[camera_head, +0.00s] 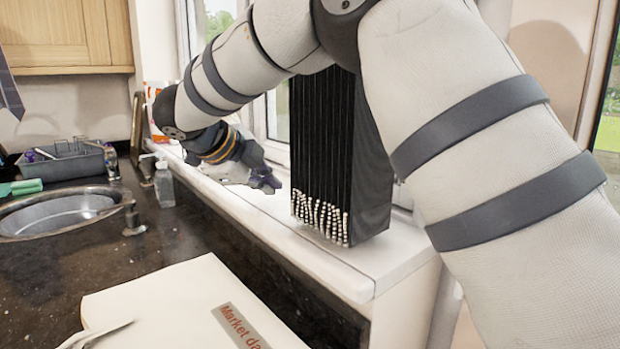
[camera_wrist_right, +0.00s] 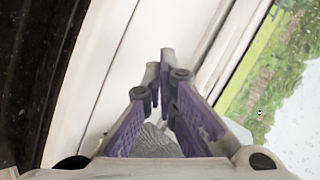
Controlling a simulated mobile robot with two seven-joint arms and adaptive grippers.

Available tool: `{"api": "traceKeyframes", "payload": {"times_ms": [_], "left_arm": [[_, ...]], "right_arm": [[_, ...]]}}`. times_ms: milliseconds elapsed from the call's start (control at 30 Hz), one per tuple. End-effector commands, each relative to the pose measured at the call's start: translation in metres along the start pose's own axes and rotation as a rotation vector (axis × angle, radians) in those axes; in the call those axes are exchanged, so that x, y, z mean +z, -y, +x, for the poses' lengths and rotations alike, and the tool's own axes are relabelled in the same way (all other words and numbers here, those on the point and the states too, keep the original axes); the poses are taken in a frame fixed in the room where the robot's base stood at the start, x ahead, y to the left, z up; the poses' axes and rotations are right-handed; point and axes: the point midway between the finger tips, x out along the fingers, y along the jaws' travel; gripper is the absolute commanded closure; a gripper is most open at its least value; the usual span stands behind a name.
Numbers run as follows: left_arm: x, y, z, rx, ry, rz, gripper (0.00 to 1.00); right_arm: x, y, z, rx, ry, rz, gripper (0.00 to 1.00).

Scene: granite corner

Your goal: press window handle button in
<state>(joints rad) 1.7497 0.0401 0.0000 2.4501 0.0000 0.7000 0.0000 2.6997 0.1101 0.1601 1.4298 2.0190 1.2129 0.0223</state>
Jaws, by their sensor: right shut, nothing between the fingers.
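My right gripper (camera_head: 264,181) reaches over the white window sill, low in front of the window (camera_head: 272,112). Its fingers are shut and empty. In the right wrist view the purple-padded fingers (camera_wrist_right: 160,76) point along the sill, with the white window frame (camera_wrist_right: 236,52) to their right. I cannot make out the window handle or its button in either view; my right arm covers part of the window in the head view. My left gripper is not in view.
A black pleated object (camera_head: 340,150) with a white-beaded lower edge stands on the sill (camera_head: 340,272), close to the right of my gripper. A soap bottle (camera_head: 164,186), sink (camera_head: 60,214) and grey caddy (camera_head: 62,164) are at left. A "Market da..." board (camera_head: 180,300) lies in front.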

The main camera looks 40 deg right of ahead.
Motion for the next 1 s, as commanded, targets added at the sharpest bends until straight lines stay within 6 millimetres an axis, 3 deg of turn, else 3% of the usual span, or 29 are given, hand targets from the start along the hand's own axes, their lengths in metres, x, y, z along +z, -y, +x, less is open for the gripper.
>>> {"api": "traceKeyframes", "payload": {"times_ms": [400, 1000], "left_arm": [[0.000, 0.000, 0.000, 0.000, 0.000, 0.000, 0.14], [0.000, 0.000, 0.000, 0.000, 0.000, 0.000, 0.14]], "right_arm": [[-0.025, 0.025, 0.035, 0.002, 0.000, 0.001, 1.00], [-0.028, 0.027, 0.038, 0.001, 0.000, -0.001, 1.00]]}}
